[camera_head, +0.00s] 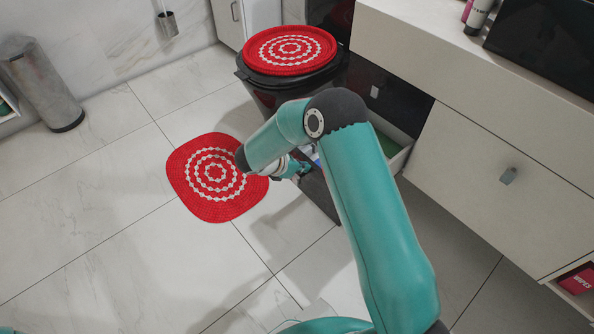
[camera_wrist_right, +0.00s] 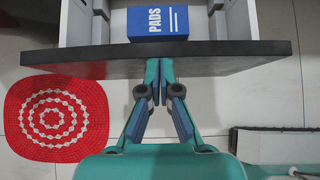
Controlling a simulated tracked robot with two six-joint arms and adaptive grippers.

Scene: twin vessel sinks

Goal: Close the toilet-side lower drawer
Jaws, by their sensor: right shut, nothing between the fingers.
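The toilet-side lower drawer (camera_head: 322,197) is pulled out, with its dark front standing away from the cabinet. My right arm hides much of it in the head view. In the right wrist view its dark front (camera_wrist_right: 225,52) runs across the picture, with a blue box marked PADS (camera_wrist_right: 157,22) inside behind it. My right gripper (camera_head: 303,170) is shut and empty at the outer side of the drawer front. Its fingertips (camera_wrist_right: 160,68) meet the front's edge in the wrist view; I cannot tell if they touch. My left gripper is not in view.
A black toilet with a red patterned lid cover (camera_head: 290,50) stands beside the drawer. A red mat (camera_head: 212,190) lies on the tiles. A dark upper drawer (camera_head: 385,100) is shut above. A wide pale drawer (camera_head: 490,185) is to the right.

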